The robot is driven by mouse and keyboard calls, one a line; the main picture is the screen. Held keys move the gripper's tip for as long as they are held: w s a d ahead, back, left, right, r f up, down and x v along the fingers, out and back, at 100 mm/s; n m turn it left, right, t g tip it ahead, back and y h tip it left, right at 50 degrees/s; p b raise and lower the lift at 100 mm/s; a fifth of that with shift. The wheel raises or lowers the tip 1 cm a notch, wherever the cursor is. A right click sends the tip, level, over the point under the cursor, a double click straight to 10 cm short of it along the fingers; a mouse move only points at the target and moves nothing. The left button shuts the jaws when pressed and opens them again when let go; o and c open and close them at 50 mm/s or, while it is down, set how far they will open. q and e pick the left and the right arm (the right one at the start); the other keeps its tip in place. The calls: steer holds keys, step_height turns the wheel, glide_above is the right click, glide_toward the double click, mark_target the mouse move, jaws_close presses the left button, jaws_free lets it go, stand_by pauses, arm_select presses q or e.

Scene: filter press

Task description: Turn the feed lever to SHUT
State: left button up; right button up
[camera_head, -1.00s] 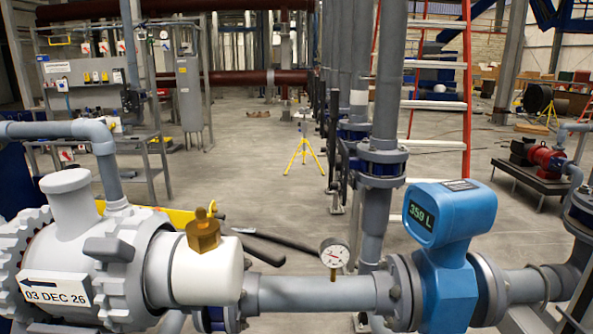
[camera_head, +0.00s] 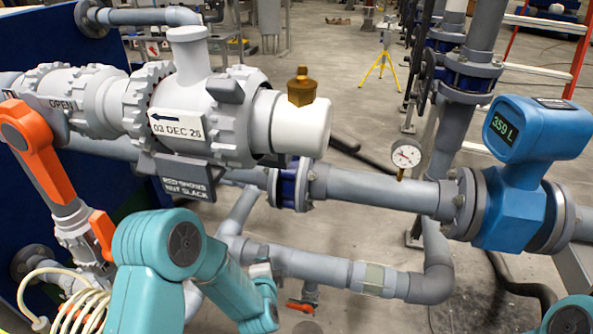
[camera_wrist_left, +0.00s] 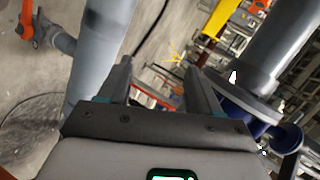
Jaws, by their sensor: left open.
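A large orange part (camera_head: 38,150), lever-like, slants down at the left in the head view, beside a grey body with a tag (camera_head: 66,104) reading OPEN. A small orange handle (camera_head: 301,307) sits low under the pipes, and an orange handle (camera_wrist_left: 27,22) shows at the upper left in the left wrist view. I cannot tell which is the feed lever. My left arm crosses the lower left of the head view. My left gripper (camera_wrist_left: 160,82) is open with nothing between its fingers. It touches none of these orange parts. My right gripper is out of view.
A grey pipe (camera_wrist_left: 98,50) passes close beside my left gripper. A white-grey valve body (camera_head: 205,110) with a dated sign, a gauge (camera_head: 405,155) and a blue meter (camera_head: 525,135) line the main pipe. A lower pipe (camera_head: 310,265) runs beneath. A coiled hose (camera_head: 75,308) hangs lower left.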

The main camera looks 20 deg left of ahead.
mark_target(346, 152)
arm_select(q)
steer(key=w+d+r+m+t+y, duration=0.1)
steer(key=w+d+r+t+y, duration=0.15)
steer(key=r, duration=0.65)
steer(key=w+d+r+m+t+y, duration=0.1)
steer(key=w+d+r+t+y, duration=0.15)
steer(key=r, duration=0.55)
steer(key=d+r+t, duration=0.1)
steer(key=d+r, duration=0.3)
steer(key=s+d+r+t+h+b, duration=0.1)
steer(key=d+r, duration=0.3)
steer(key=r, duration=0.1)
steer(key=s+d+r+t+h, duration=0.1)
steer(key=d+r, duration=0.4)
steer(key=shift+s+t+b, duration=0.1)
steer(key=shift+t+b, duration=0.2)
steer(key=p+x, duration=0.3)
steer(key=x, duration=0.4)
steer(key=shift+w+a+p, duration=0.15)
steer(key=shift+w+p, duration=0.15)
steer(key=shift+w, duration=0.3)
